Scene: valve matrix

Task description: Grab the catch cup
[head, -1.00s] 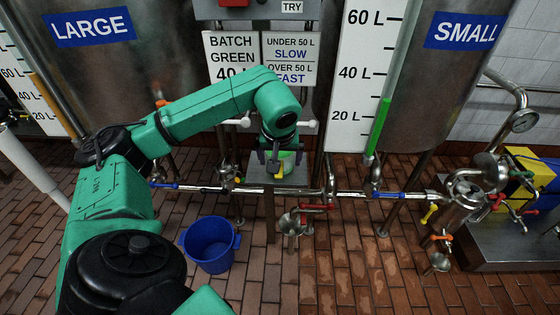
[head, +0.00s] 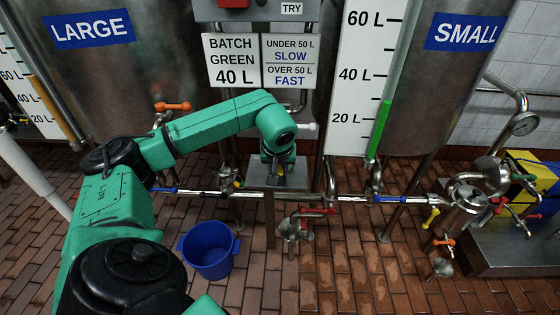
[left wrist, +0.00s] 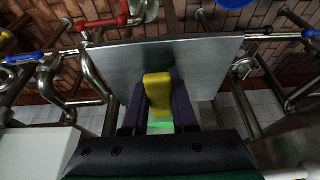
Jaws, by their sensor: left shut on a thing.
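The catch cup shows in the left wrist view as a yellow handle (left wrist: 158,88) with a patch of bright green behind it. My left gripper (left wrist: 159,110) is shut on this yellow handle, with one dark purple finger on each side. In the head view, my left gripper (head: 279,160) points down over the small steel stand, and the gripper and wrist hide most of the cup. I cannot tell whether the cup touches the stand. My right gripper is in neither view.
The steel stand's plate (head: 297,178) lies behind the horizontal pipe with blue-handled (head: 390,199) and red-handled (head: 318,211) valves. A blue bucket (head: 208,250) stands on the brick floor. Tanks and sign boards (head: 233,60) rise behind. Open floor lies in front.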

